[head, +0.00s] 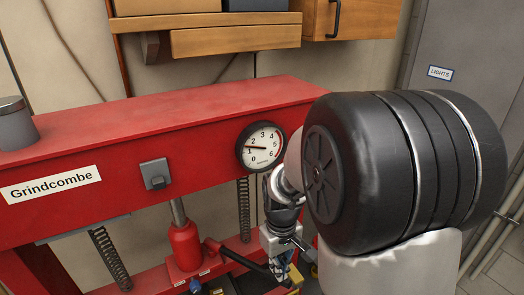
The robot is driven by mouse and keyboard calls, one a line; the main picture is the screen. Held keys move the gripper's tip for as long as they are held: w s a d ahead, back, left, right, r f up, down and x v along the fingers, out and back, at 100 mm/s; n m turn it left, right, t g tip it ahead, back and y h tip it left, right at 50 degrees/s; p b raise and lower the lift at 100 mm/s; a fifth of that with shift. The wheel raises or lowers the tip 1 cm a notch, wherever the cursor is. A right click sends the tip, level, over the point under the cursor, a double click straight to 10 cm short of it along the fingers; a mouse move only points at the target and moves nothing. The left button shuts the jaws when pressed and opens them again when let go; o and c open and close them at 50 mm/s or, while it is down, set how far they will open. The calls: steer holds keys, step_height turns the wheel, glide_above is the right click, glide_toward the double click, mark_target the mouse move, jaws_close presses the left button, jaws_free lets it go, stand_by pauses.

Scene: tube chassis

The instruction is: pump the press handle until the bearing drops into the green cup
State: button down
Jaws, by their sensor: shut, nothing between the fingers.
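The press is a red frame with a wide beam (90,165) across the left of the head view. A red bottle jack (185,247) stands under the beam, its grey ram reaching up to the beam. The press handle (240,261), a dark rod, slopes down to the right from a red end beside the jack. My gripper (281,270) is small in view at the handle's right end, shut, with nothing visible between its fingers. I cannot tell whether it touches the handle. The bearing and the green cup cannot be made out.
A round gauge (262,147) on the beam has its needle between 1 and 2. Coil springs hang under the beam, one at left (110,258). A grey metal cup (15,124) stands on the beam. Wooden shelving (235,38) and a grey cabinet (450,45) stand behind.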

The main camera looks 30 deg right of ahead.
step_height(320, 180, down, 14)
steer(key=b, duration=1)
steer(key=shift+b, duration=0.3)
stand_by(0.5)
steer(key=shift+r, duration=0.1)
step_height(320, 180, up, 15)
steer(key=p, duration=1.2)
steer(key=shift+r, duration=0.2)
steer(key=shift+f, duration=0.15)
steer(key=shift+f, duration=0.15)
steer(key=shift+f+b, duration=4.65)
steer(key=shift+f, duration=1.15)
step_height(320, 180, up, 12)
steer(key=p, duration=0.9)
steer(key=shift+f, duration=0.15)
